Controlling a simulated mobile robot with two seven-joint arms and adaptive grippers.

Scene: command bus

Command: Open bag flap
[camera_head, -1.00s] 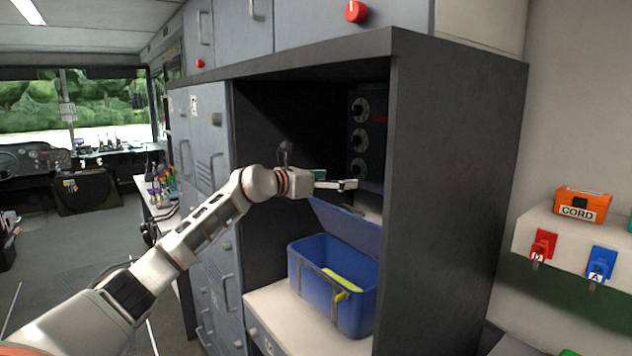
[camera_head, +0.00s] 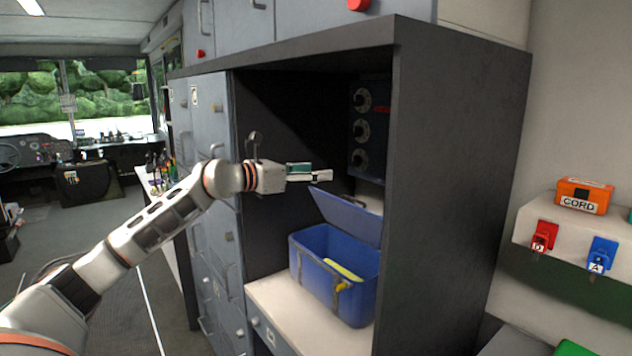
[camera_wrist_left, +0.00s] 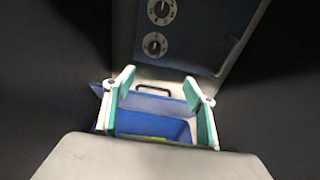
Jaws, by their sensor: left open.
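The blue bag (camera_head: 322,272) stands on the white shelf in the dark cabinet niche. Its flap (camera_head: 347,215) is raised and tilted up at the back, with the inside of the bag exposed and something yellow in it. In the left wrist view the bag (camera_wrist_left: 155,124) shows between the fingers, with a dark handle on the flap. My left gripper (camera_head: 322,174) is open and empty, just above and left of the flap's top edge; its fingers (camera_wrist_left: 157,100) stand apart in the wrist view. My right gripper is not in view.
A dark panel with several round dials (camera_head: 364,130) is behind the gripper. The cabinet side wall (camera_head: 450,190) stands close on the right. An orange CORD box (camera_head: 584,196) sits on a ledge farther right. The white shelf front (camera_head: 290,310) is bare.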

